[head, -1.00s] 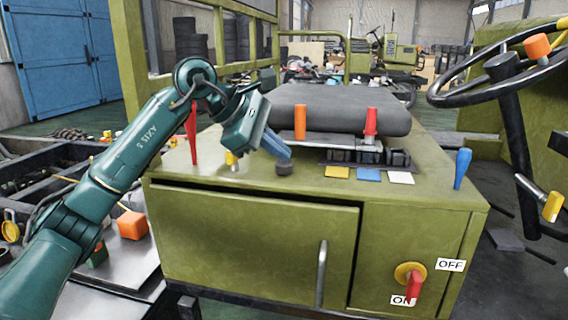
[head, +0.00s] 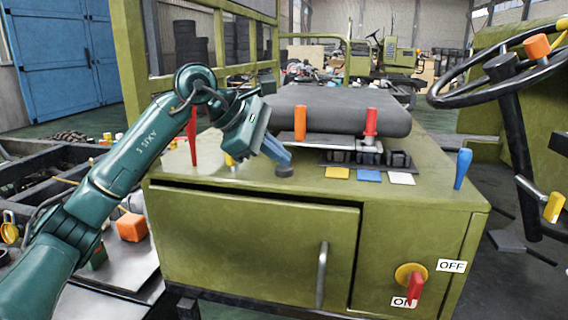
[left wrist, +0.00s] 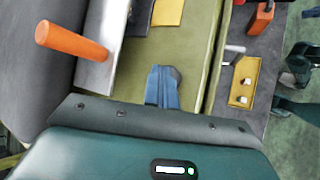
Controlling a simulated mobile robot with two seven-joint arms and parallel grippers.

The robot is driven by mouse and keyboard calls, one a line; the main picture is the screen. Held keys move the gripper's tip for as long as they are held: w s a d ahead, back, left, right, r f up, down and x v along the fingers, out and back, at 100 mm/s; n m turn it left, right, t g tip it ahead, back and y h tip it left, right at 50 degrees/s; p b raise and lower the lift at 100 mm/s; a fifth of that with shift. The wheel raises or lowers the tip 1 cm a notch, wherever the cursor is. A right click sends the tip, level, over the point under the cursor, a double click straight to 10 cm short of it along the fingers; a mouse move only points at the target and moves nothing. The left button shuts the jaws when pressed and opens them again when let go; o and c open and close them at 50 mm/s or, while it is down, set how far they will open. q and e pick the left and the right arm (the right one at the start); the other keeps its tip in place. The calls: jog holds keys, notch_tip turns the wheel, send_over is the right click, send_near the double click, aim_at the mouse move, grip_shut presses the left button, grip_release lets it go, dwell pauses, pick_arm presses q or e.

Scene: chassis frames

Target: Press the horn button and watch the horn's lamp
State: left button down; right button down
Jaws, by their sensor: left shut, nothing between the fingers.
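A dark round button (head: 285,171), which looks like the horn button, sits on the green cabinet top near its front edge. My left gripper (head: 285,161) reaches down to it from the upper left, its blue fingers shut and empty. The fingertips are right at the button; I cannot tell whether they press it. In the left wrist view the button (left wrist: 176,73) shows partly behind the shut fingers (left wrist: 163,70). I cannot make out which thing is the horn's lamp. My right gripper is in no view.
A red lever (head: 191,135) and a small yellow part (head: 230,160) stand left of the button. An orange handle (head: 300,123), a red handle (head: 371,122) and a blue lever (head: 462,168) stand to the right. A red switch (head: 414,287) is on the cabinet front.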

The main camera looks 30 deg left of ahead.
aim_at(278, 167)
pick_arm(q)
jog(key=shift+r+p, duration=0.95)
notch_tip(278, 167, up, 5)
jog(key=p, duration=0.4)
jog(key=shift+p, duration=0.3)
dwell(0.3)
